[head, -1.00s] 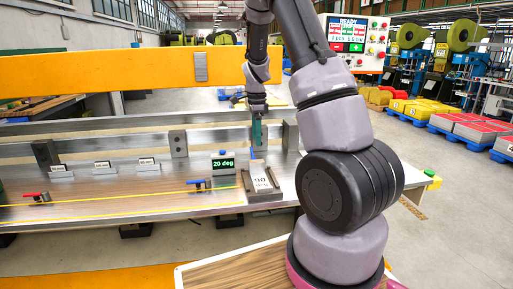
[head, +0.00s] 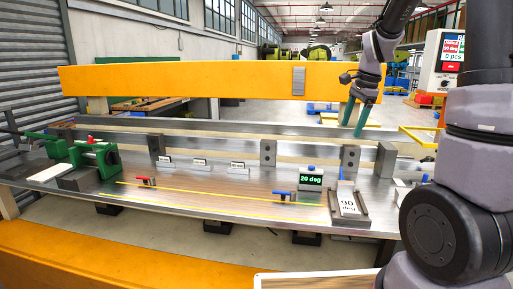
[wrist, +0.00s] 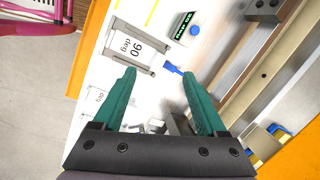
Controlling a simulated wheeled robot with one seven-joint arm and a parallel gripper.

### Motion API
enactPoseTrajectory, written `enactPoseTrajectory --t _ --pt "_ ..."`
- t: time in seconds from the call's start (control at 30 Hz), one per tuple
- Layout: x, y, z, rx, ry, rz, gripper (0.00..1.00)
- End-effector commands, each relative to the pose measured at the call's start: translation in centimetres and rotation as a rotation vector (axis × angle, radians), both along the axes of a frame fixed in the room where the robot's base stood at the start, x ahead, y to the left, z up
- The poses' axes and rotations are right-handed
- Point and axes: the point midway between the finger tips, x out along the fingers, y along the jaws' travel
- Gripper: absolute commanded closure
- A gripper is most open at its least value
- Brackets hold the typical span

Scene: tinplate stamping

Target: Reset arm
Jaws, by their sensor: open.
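My gripper (head: 354,116) hangs from my arm at the right of the head view, above the back of the metal bench (head: 180,196). Its two green fingers point down and are apart with nothing between them. In the wrist view my gripper (wrist: 165,75) is also open and empty. Beyond the fingertips lies the block marked 90 deg (wrist: 128,45). The same 90 deg block (head: 347,205) sits on the bench below my gripper in the head view. A small blue piece (wrist: 173,69) lies near the fingertips in the wrist view, apart from them.
A display reading 20 deg (head: 311,179) stands left of the block. A green clamp device (head: 95,156) is at the bench's left end. A yellow beam (head: 190,81) runs behind the bench. A control panel (head: 450,62) is at the right. The bench middle is mostly clear.

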Motion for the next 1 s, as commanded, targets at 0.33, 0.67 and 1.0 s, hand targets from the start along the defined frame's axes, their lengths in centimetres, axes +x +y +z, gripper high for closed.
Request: enactPoseTrajectory --t 0.33,0.67,1.0 --pt "-11.0 3.4 9.2 -0.092 -0.306 0.480 0.26" --pt "-19.4 5.4 11.5 -0.293 -0.503 0.825 0.26" --pt "-20.7 5.6 11.4 -0.339 -0.529 0.887 0.26"
